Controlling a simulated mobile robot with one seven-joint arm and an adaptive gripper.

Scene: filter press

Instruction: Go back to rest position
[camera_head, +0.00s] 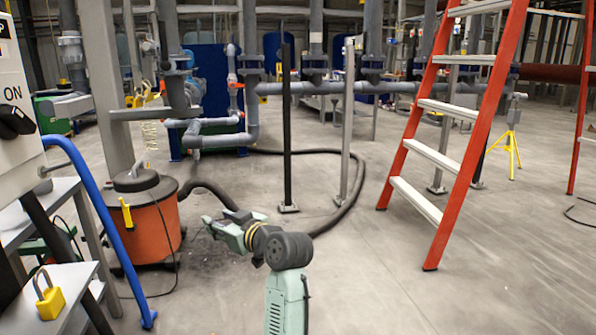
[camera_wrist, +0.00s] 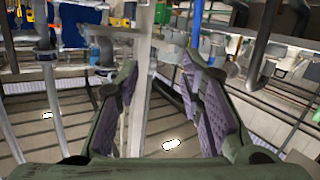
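My gripper (camera_head: 221,229) is at the end of my pale green arm, low in the middle of the head view. It points to the left, and its fingers look small there. In the wrist view my gripper (camera_wrist: 160,105) has its two purple-padded fingers spread wide, with nothing between the pads. The wrist view looks past the fingers to pipes and structure. In the head view my gripper appears right of the orange vacuum drum, and I cannot tell the depth between them.
An orange drum vacuum (camera_head: 152,225) with a black hose stands at left. A stand holds a yellow padlock (camera_head: 48,294), beside a blue rail (camera_head: 100,220). A red stepladder (camera_head: 462,165) stands at right. Metal posts (camera_head: 287,130) rise mid-floor. Open concrete floor (camera_head: 400,295) lies front right.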

